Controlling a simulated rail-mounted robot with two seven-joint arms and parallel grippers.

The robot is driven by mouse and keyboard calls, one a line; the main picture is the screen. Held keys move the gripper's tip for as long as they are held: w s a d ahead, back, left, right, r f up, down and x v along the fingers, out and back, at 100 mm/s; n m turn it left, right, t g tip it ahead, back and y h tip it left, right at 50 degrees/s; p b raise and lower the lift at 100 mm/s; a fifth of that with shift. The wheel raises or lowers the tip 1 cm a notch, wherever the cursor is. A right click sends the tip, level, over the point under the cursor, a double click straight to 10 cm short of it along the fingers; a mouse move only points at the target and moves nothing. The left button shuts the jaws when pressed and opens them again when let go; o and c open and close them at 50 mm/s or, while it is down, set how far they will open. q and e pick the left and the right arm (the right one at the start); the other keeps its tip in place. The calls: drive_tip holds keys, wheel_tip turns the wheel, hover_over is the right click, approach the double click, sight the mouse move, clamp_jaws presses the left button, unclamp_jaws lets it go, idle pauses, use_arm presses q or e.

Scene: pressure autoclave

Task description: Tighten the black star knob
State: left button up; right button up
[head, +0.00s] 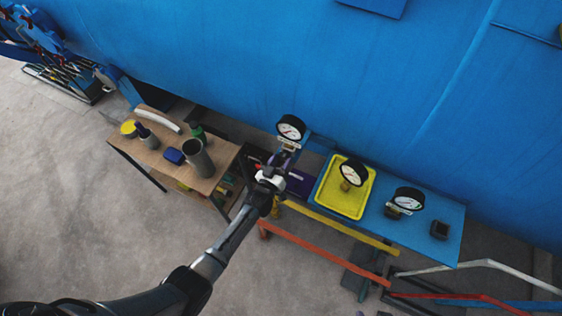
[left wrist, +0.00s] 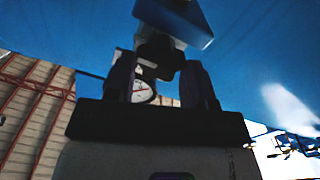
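The black star knob (left wrist: 160,57) shows in the left wrist view, dark and blurred, between the tips of my left gripper (left wrist: 160,75). The two fingers stand apart, and a light strip shows between the left finger and the knob. I cannot tell whether the right finger touches it. The gauge's white face also shows in the left wrist view (left wrist: 143,92). My right gripper is not in view.
A yellow tray (head: 327,201) holding a second gauge (head: 353,172) is on the blue table (head: 440,210), with a third gauge (head: 409,200) and a dark block (head: 439,230) to its right. A wooden table (head: 148,158) with several items stands left. An orange rail (head: 325,252) runs in front.

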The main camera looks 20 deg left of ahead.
use_arm(q)
drive_tip(key=o, duration=0.4)
drive_tip(key=shift+s+a+b, duration=0.1)
drive_tip(key=shift+s+a, duration=0.05)
drive_tip(key=shift+s, duration=2.15)
drive_tip(key=shift+s+a+b, duration=0.15)
drive_tip(key=shift+s+a, duration=0.05)
drive_tip(key=shift+s, duration=2.1)
drive_tip(key=shift+s+a+b, duration=0.1)
drive_tip(key=shift+s+a, duration=0.05)
drive_tip(key=shift+s, duration=2.15)
